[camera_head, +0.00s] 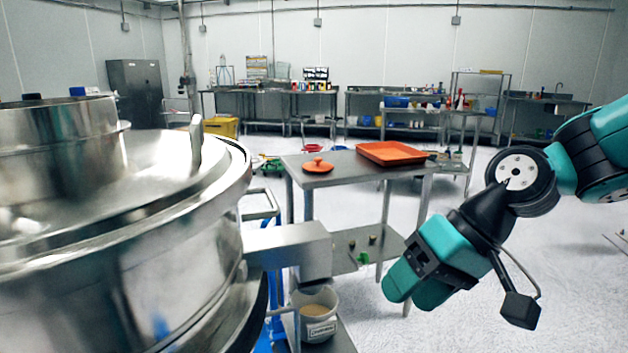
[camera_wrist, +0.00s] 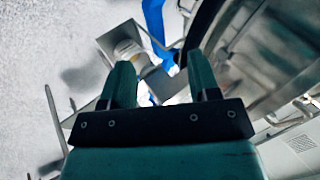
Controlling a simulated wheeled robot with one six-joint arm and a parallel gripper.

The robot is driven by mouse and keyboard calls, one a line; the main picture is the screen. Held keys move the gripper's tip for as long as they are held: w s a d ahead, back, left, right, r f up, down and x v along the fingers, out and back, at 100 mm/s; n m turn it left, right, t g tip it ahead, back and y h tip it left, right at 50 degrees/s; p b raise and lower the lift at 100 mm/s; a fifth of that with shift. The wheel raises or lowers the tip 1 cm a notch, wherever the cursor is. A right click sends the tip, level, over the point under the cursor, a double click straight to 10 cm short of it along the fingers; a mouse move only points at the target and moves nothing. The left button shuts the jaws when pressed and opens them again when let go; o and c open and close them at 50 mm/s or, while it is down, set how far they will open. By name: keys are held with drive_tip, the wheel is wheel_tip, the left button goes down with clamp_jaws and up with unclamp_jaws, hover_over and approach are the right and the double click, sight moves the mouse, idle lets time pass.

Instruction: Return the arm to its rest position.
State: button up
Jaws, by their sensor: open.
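My gripper (camera_head: 408,291) hangs at the right of the head view, angled down and to the left. It is apart from the sifter and in front of the steel table. In the wrist view its two teal fingers (camera_wrist: 161,85) stand apart with nothing between them. The large round steel sifter (camera_head: 140,270) fills the left of the head view, and its curved side shows at the upper right of the wrist view (camera_wrist: 265,50). A spout (camera_head: 290,250) sticks out from its side. A bucket of pale powder (camera_head: 317,312) stands below the spout.
A steel table (camera_head: 340,172) holds an orange tray (camera_head: 391,153) and an orange lid (camera_head: 317,166). Benches with several items line the back wall. A yellow bin (camera_head: 225,127) stands behind the sifter. The floor at the lower right (camera_head: 580,290) is clear.

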drive_tip(key=s+d+r+n+h, duration=0.1)
drive_tip(key=s+n+h, duration=0.1)
drive_tip(key=s, duration=0.5)
drive_tip(key=s+d+r+n+h, duration=0.1)
drive_tip(key=s+d+n, duration=0.1)
drive_tip(key=s, duration=0.4)
wheel_tip(320, 180, up, 13)
drive_tip(key=p, duration=1.4)
drive_tip(key=shift+w+a+r+m+p, duration=0.2)
drive_tip(key=shift+w+a+m+p, duration=0.05)
drive_tip(key=shift+a+m+p, duration=0.1)
